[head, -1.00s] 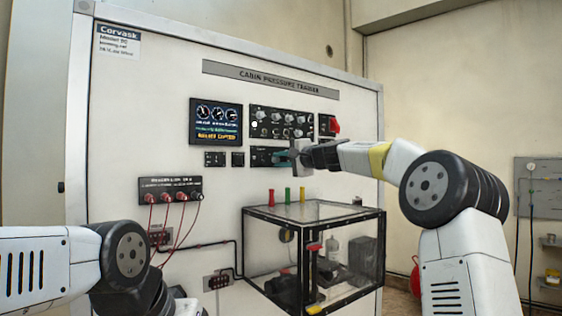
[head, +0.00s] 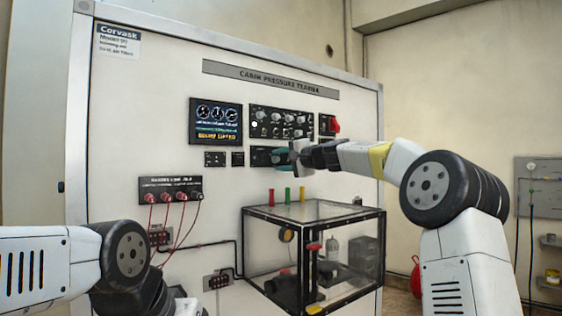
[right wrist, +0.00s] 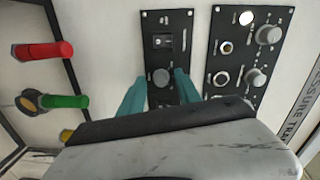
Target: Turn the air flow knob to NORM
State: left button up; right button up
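A round grey knob (right wrist: 160,77) sits on a small black panel (right wrist: 166,24) in the right wrist view; I cannot read its label or its setting. In the head view this small panel (head: 259,156) is below the larger knob panel, partly hidden by my right gripper. My right gripper (head: 280,157) reaches it from the right. In the right wrist view its teal fingers (right wrist: 159,80) stand on either side of the knob, with a narrow gap visible at each side. My left arm shows at the lower left of the head view; its gripper is out of sight.
A larger panel (head: 282,135) with several knobs and switches is directly above. A red knob (head: 333,125) is to its right. A clear box (head: 330,212) projects below my right arm, with red, green and yellow posts (head: 287,195) near its top.

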jog(key=v, duration=0.7)
jog(key=shift+s+d, duration=0.2)
jog(key=shift+s, duration=0.15)
jog(key=shift+d, duration=0.1)
